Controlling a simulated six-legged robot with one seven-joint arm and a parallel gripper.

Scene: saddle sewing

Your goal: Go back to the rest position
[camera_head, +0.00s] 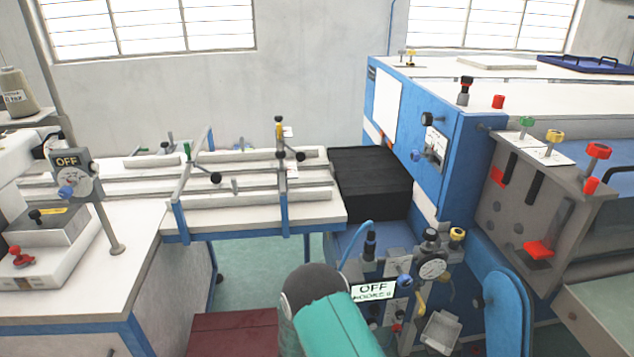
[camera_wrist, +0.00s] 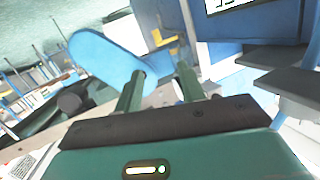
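My gripper (camera_wrist: 160,92) shows in the wrist view with its two green fingers spread apart. Nothing is seen between the fingers. Behind the left finger, a rounded blue panel (camera_wrist: 98,58) fills part of the wrist view; I cannot tell whether they touch. In the head view my teal and dark arm link (camera_head: 335,325) rises from the bottom middle. The gripper itself is not seen in the head view.
A blue machine (camera_head: 468,150) with knobs and levers stands at the right. Its panel with an "OFF" sign (camera_head: 374,291) is close to my arm. A white worktable (camera_head: 120,225) is at the left. A black box (camera_head: 372,180) sits between them. Green floor (camera_head: 250,270) shows below.

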